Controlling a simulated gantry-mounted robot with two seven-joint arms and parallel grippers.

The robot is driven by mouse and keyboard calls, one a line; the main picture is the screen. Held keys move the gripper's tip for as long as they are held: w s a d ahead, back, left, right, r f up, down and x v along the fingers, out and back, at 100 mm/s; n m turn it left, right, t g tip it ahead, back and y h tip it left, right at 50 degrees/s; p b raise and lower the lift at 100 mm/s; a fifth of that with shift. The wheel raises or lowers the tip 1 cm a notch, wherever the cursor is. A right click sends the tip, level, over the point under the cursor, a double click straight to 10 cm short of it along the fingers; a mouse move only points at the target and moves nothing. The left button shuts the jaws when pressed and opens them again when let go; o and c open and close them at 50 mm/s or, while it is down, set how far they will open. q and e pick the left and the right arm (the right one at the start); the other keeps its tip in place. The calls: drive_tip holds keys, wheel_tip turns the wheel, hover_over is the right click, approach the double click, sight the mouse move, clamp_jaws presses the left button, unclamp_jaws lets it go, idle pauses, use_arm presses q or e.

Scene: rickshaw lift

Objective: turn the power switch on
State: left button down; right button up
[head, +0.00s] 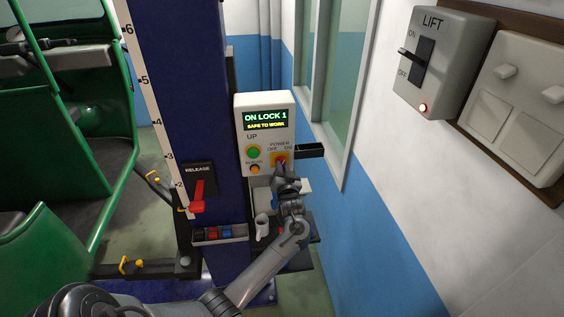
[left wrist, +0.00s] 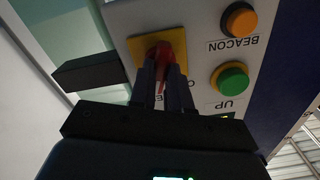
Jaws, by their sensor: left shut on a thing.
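The power switch is a red knob (left wrist: 160,50) on a yellow plate (left wrist: 137,45), on the white control box (head: 241,125). In the head view the yellow plate (head: 289,158) sits below the word POWER, with OFF on the left and ON on the right. My left gripper (head: 283,172) reaches up to the knob from below and covers most of it. In the left wrist view the two dark fingers of my left gripper (left wrist: 163,75) are shut on the red knob, one on each side. Its exact angle is hard to tell. My right gripper is not in view.
The box's display (head: 265,119) reads ON LOCK 1, SAFE TO WORK. A green UP button (head: 253,152) and orange beacon button (head: 254,170) sit left of the switch. A black block (head: 309,151) juts out at right. A red release lever (head: 197,196) is on the blue column.

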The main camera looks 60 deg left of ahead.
use_arm(q)
drive_tip(key=shift+m+p, duration=1.4)
drive_tip(key=shift+m, duration=0.4)
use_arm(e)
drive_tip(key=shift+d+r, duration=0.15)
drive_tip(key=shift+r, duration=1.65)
use_arm(q)
drive_tip(key=c, duration=1.1)
unclamp_jaws()
drive_tip(key=shift+d, duration=0.1)
drive_tip(key=b+v, duration=0.2)
drive_tip(key=v, duration=0.8)
drive_tip(key=shift+s+d, duration=0.1)
drive_tip(key=shift+d, duration=0.2)
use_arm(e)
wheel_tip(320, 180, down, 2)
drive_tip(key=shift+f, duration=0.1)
